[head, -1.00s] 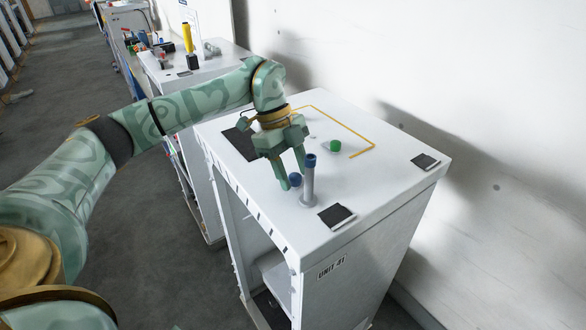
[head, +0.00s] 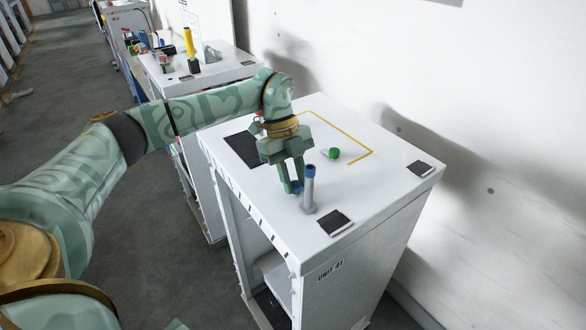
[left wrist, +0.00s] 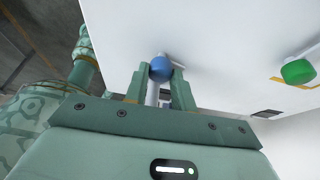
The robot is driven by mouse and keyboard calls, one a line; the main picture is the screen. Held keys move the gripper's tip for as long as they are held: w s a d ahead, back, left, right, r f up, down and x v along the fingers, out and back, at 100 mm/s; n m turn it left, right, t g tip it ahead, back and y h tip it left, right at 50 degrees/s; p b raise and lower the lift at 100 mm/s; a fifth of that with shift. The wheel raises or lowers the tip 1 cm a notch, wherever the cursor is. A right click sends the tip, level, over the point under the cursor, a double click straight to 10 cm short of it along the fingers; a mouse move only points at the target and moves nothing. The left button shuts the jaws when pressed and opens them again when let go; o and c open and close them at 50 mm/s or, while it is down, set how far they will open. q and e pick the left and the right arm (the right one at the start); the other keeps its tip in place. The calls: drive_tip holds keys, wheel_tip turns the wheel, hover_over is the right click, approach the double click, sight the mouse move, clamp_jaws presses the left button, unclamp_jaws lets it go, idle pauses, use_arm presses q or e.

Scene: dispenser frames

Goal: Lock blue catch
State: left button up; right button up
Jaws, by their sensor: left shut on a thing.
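A blue round knob (head: 297,189) sits low on the white cabinet top, beside an upright grey post (head: 309,192) with a blue cap (head: 309,170). My left gripper (head: 293,187) points down and is shut on the blue knob, its fingers partly covering it in the head view. In the left wrist view, the blue knob (left wrist: 160,67) sits between the two fingertips of my left gripper (left wrist: 159,74). A grey rod shows below it between the fingers. I cannot tell how the knob joins the post. My right gripper is not in view.
A green knob (head: 333,153) stands behind the post, inside a yellow line (head: 355,143) on the cabinet top (head: 385,180). Black pads (head: 335,221) lie near the corners. Another cabinet with a yellow handle (head: 189,42) stands behind. A wall (head: 480,90) runs along the right.

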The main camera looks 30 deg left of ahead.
use_arm(q)
drive_tip(key=m+p, duration=0.2)
drive_tip(key=p, duration=0.1)
drive_tip(key=shift+w+r+m+g+y, duration=0.15)
drive_tip(key=shift+r+m+g+y, duration=0.15)
drive_tip(key=shift+r+m+g, duration=0.1)
drive_tip(key=m+g+y+p, duration=0.1)
drive_tip(key=m+p, duration=0.1)
drive_tip(key=m, duration=0.1)
drive_tip(key=shift+d+f+m+p, duration=0.1)
drive_tip(key=shift+f+m+p, duration=0.05)
drive_tip(key=shift+m+p, duration=0.15)
drive_tip(key=m+p, duration=0.1)
drive_tip(key=m, duration=0.1)
drive_tip(key=m+y+p, duration=0.1)
drive_tip(key=m, duration=0.1)
drive_tip(key=shift+w+d+m+g+y, duration=0.1)
drive_tip(key=shift+m+g+y, duration=0.2)
drive_tip(key=shift+d+f+m+y+p, duration=0.15)
drive_tip(key=shift+m+y+p, duration=0.7)
drive_tip(key=shift+m, duration=1.15)
drive_tip(key=o, duration=1)
drive_tip(key=shift+f, duration=0.1)
